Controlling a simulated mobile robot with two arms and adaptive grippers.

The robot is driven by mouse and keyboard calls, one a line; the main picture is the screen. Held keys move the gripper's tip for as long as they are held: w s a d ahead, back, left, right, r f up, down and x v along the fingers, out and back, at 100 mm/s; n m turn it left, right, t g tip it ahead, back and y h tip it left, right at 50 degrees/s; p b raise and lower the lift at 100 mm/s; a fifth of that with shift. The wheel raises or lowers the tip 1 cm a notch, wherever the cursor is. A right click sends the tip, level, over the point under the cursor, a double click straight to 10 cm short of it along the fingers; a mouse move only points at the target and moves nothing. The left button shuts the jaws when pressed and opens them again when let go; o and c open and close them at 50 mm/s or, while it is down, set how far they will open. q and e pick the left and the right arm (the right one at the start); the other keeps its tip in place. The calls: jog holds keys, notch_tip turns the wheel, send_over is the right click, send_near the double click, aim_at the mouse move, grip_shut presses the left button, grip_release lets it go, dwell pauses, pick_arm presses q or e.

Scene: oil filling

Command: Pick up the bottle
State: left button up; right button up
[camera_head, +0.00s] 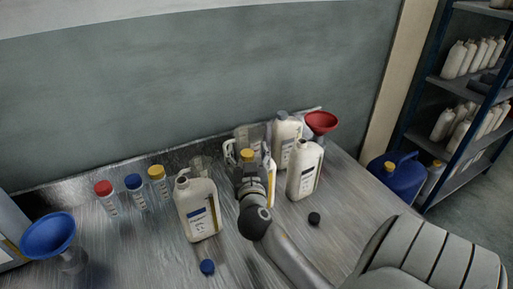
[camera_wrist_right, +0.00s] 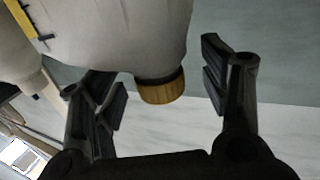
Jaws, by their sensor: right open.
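A white bottle with a yellow cap (camera_head: 247,154) stands upright on the metal table, partly hidden behind my right gripper (camera_head: 251,178). In the right wrist view, its yellow-brown cap (camera_wrist_right: 160,87) and white body show upside down. The fingers of my right gripper (camera_wrist_right: 164,88) are spread apart on either side of the bottle's neck and cap, with gaps visible, so it does not hold the bottle. My left gripper is in neither view.
Uncapped white bottles stand left (camera_head: 198,212) and right (camera_head: 305,172) of it, with a grey-capped bottle (camera_head: 286,140) behind. A loose blue cap (camera_head: 207,266) and black cap (camera_head: 314,218) lie in front. A blue funnel (camera_head: 48,236) and red funnel (camera_head: 321,121) flank the group.

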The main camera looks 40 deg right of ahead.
jog(key=shift+w+d, duration=0.25)
jog(key=shift+w, duration=0.05)
jog(key=shift+c, duration=0.3)
grip_shut()
jog(key=shift+r, duration=0.15)
